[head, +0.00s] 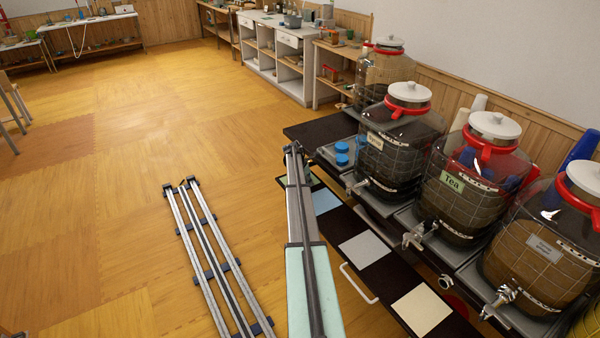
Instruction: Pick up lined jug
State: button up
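I cannot pick out a lined jug for certain. Large clear jars with white lids and red collars stand in a row on the right. One jar (400,135) has a small label, the jar labelled "Tea" (470,185) stands nearer, and another jar (545,245) is at the right edge. Grid-like lines show on their walls, and each of these three has a metal tap low on its front. A further jar (384,72) stands at the far end. My gripper is not in view.
Blue cups (342,153) stand on a grey tray beside the jars. A lower dark shelf (385,292) bears coloured squares, with a white curved bar (358,284) at its front. Metal rails (215,262) lie on the wooden floor (130,160). The floor at left is largely clear.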

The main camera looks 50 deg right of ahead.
grip_shut()
jog(key=shift+r, duration=0.1)
notch_tip(320, 180, up, 20)
jog(key=b, duration=0.4)
